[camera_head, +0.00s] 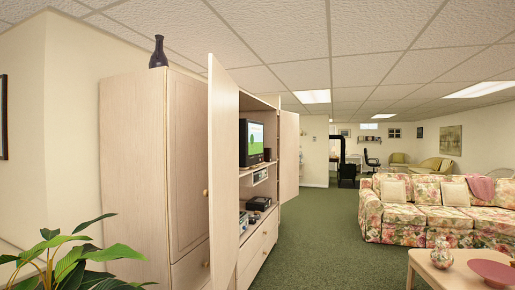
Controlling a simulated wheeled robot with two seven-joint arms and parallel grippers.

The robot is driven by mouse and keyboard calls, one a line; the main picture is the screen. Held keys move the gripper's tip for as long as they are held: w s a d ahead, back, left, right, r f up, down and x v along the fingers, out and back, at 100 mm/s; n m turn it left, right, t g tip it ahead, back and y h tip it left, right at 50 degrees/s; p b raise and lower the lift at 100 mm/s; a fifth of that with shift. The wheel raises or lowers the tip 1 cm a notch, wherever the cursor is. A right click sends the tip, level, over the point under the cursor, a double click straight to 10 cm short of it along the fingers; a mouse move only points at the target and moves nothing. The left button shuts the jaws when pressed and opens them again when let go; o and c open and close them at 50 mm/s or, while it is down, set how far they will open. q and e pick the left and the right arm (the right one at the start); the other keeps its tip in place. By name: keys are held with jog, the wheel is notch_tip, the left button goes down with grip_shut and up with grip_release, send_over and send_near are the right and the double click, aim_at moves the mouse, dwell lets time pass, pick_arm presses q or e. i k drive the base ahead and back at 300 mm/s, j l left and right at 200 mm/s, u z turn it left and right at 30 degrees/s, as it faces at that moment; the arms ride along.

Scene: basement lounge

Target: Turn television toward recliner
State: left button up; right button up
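The television (251,143) is a small dark set with a lit screen showing a green picture. It stands on a shelf inside the pale wooden cabinet (183,165), whose doors are open. Its screen faces right, toward the room. The near open door partly covers the view of the cabinet's inside. Far back at the right are a yellow-green armchair (398,159) and a longer yellow-green seat (433,167); I cannot tell whether either is the recliner. Neither of my grippers is in view.
The near cabinet door (223,170) and the far door (289,157) stick out into the room. A floral sofa (432,212) and a pale coffee table (425,268) stand at the right. A leafy plant (75,262) is at the lower left. Green carpet (320,245) between is clear.

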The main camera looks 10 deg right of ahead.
aim_at(251, 131)
jog(key=i+l+z, duration=0.35)
jog(key=i, duration=0.35)
jog(key=i+l+z, duration=0.35)
jog(key=i, duration=0.4)
jog(key=i+l+z, duration=0.1)
jog(key=i+z, duration=0.25)
jog(key=i, duration=0.45)
jog(key=i+u, duration=0.25)
jog(key=i, duration=0.2)
jog(key=i+l+u, duration=0.2)
jog(key=i, duration=0.25)
jog(key=i+l+u, duration=0.25)
jog(key=i, duration=0.2)
jog(key=i+l+u, duration=0.2)
jog(key=i+l, duration=0.1)
jog(key=i, duration=0.1)
